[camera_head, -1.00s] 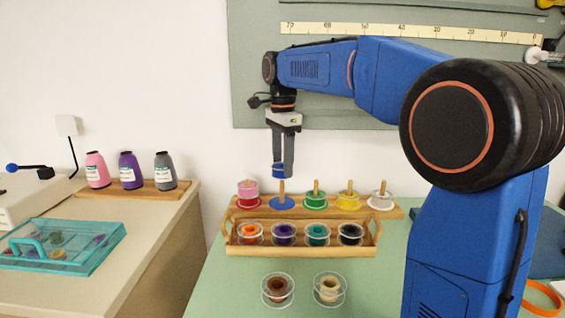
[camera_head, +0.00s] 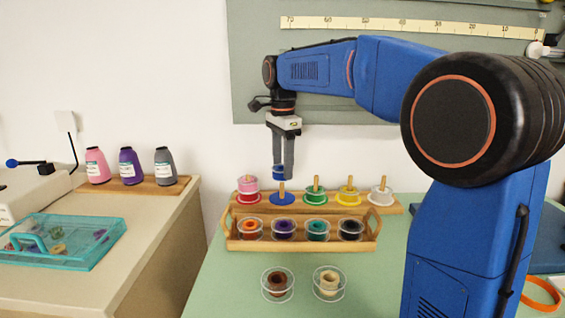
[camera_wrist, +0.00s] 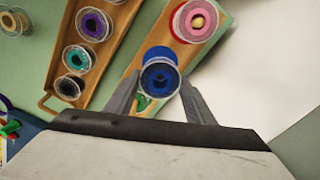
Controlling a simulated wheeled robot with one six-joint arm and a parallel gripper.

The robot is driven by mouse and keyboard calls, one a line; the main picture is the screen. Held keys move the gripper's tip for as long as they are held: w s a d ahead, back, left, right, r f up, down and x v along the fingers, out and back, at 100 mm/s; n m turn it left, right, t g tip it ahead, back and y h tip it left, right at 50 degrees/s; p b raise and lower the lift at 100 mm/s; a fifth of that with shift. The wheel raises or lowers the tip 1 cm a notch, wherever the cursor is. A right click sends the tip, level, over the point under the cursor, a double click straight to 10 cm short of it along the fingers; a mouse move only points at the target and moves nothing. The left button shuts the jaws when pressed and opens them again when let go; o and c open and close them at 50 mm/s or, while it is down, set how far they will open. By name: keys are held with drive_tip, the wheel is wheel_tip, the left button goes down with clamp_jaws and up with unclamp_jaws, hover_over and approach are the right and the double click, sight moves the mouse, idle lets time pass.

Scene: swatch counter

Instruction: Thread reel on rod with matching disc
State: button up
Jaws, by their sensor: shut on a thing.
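My gripper (camera_head: 280,174) is shut on a blue reel (camera_head: 279,172) with clear flanges. It holds the reel above the rod (camera_head: 282,187) that has the blue disc (camera_head: 283,200) at its foot, and a small gap shows between reel and rod tip. To the left, a pink reel (camera_head: 247,185) is on the rod with a red disc (camera_head: 243,199). Further right are rods with green (camera_head: 315,201), yellow (camera_head: 348,199) and white (camera_head: 380,197) bases.
A wooden tray (camera_head: 302,244) with orange, purple, teal and black reels stands in front of the rod board. A brown reel (camera_head: 278,284) and a cream reel (camera_head: 329,283) stand on the green counter nearer me.

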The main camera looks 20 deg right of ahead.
drive_tip(key=shift+f, duration=0.2)
drive_tip(key=o, duration=1.1)
drive_tip(key=shift+r, duration=3.5)
